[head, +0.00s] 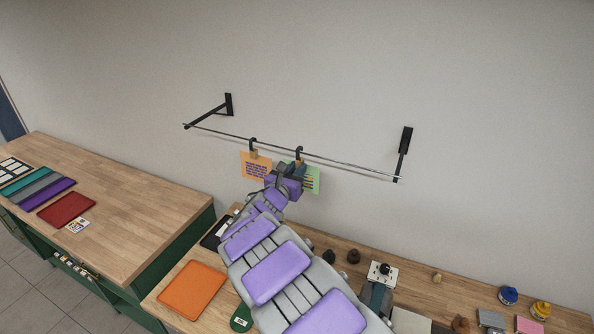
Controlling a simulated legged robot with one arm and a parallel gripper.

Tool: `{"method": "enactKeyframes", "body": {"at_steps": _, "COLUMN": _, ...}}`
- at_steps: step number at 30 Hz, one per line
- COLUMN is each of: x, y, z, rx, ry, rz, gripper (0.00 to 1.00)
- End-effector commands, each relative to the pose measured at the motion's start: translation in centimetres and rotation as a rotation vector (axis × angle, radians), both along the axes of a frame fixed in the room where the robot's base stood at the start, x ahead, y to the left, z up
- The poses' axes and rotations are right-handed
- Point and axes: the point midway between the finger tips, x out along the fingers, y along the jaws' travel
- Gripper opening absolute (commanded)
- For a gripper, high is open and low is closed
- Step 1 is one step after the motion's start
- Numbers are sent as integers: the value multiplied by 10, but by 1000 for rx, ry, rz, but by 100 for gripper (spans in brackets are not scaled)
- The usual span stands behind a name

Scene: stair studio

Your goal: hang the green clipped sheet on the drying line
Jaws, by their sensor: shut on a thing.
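The drying line (350,165) is a thin rod held out from the wall by two black brackets. The green sheet (314,181) is partly hidden behind my gripper (298,167). My gripper is shut on the green clipped sheet near its clip, just below the line. The sheet's dark hook (299,151) is at the line; I cannot tell whether it bears on the rod. An orange sheet with dark writing (256,168) hangs from the line by its own hook, just left of my gripper.
The line's right stretch is bare, up to the right bracket (404,150). Below stands a wooden bench with an orange tray (193,289), ink jars (508,295) and small items. A second wooden counter (130,205) at left holds a red tray (66,209) and coloured mats.

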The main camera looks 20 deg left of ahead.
Motion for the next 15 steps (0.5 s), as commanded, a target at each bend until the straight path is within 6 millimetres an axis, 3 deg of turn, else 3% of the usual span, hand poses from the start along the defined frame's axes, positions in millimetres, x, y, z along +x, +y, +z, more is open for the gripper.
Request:
{"method": "enactKeyframes", "body": {"at_steps": 7, "x": 0, "y": -16, "z": 5, "rx": 5, "ry": -2, "rz": -5, "gripper": 0}}
{"method": "enactKeyframes", "body": {"at_steps": 15, "x": 0, "y": -9, "z": 2, "rx": -1, "ry": -1, "rz": -2, "gripper": 0}}
